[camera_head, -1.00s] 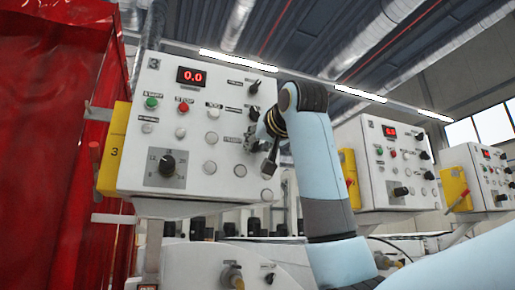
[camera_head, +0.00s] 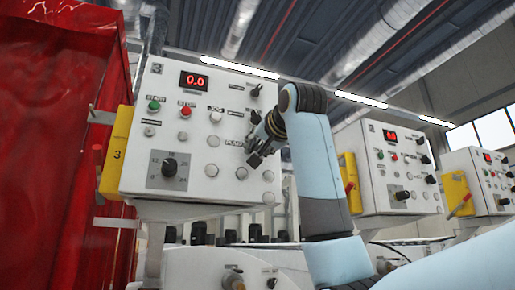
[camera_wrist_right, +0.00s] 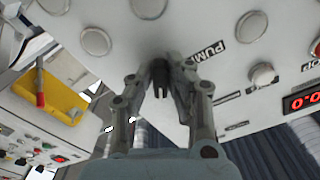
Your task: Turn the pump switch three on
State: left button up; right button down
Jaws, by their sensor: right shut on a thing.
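The white control panel marked 3 (camera_head: 225,185) stands tilted at the left, its red display reading 0.0. My right gripper (camera_head: 254,159) is at the right side of its face, beside the PUMP label. In the right wrist view my right gripper (camera_wrist_right: 160,66) is shut on the black pump switch (camera_wrist_right: 160,79), which sits between its fingers close to the PUMP label (camera_wrist_right: 207,51). In the head view the fingers mostly hide this switch, and I cannot tell its exact turn. My left gripper is not in view.
Another black knob (camera_head: 256,90) sits above the gripper, and a black dial (camera_head: 169,166) lower left. Green (camera_head: 154,105) and red (camera_head: 185,112) buttons are on the same face. A red curtain (camera_head: 50,150) hangs at left. More panels (camera_head: 395,170) stand at right.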

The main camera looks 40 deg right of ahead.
jog(key=c, duration=1.3)
grip_release()
jog(key=v, duration=1.2)
jog(key=shift+f, duration=0.1)
